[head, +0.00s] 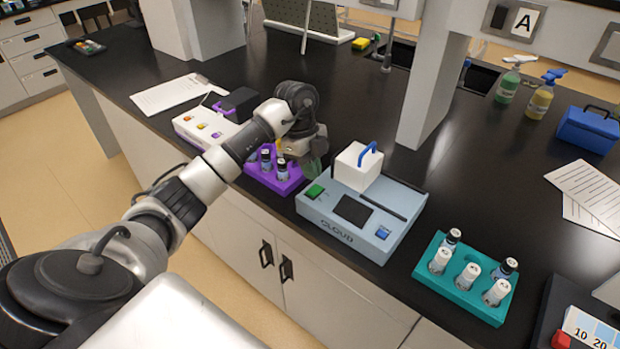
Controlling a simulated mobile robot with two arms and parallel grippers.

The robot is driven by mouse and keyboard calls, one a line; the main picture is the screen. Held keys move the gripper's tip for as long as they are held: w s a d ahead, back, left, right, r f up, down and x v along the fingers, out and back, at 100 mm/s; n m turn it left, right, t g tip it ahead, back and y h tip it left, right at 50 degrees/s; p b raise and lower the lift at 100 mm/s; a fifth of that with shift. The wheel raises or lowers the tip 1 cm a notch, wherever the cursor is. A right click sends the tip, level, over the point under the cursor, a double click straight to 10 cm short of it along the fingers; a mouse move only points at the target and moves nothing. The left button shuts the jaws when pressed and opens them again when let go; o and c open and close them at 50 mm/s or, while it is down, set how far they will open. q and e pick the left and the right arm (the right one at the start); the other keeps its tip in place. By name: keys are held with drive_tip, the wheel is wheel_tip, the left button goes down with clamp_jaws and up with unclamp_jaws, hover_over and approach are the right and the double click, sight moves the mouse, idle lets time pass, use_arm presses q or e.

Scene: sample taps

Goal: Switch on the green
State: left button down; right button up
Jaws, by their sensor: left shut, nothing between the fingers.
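A light blue-grey device (335,236) marked "CLOUD" stands on the black bench. A green switch (315,191) is on its top at the left corner. A blue button (382,232) is on its right side, and a dark panel (353,209) lies between them. A white block with a blue handle (357,167) stands on the device's back part. My left gripper (313,168) is shut and empty, pointing down just behind and above the green switch. I cannot tell whether it touches anything. My right gripper is not in view.
A white device with coloured buttons (200,128) is farther left. A teal rack (462,297) with several vials is at right. A white pillar (432,90) rises behind.

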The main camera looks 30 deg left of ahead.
sight(312, 192)
use_arm(q)
drive_tip(key=shift+s+f+p, duration=0.2)
drive_tip(key=shift+f+p, duration=0.2)
drive_tip(key=shift+f, duration=1.5)
drive_tip(key=shift+s+a+f+t+b, duration=0.15)
drive_tip(key=shift+f+t+b, duration=0.15)
drive_tip(key=shift+f, duration=0.2)
drive_tip(key=shift+r, duration=0.2)
drive_tip(key=shift+w+r, duration=0.25)
drive_tip(key=shift+w, duration=0.6)
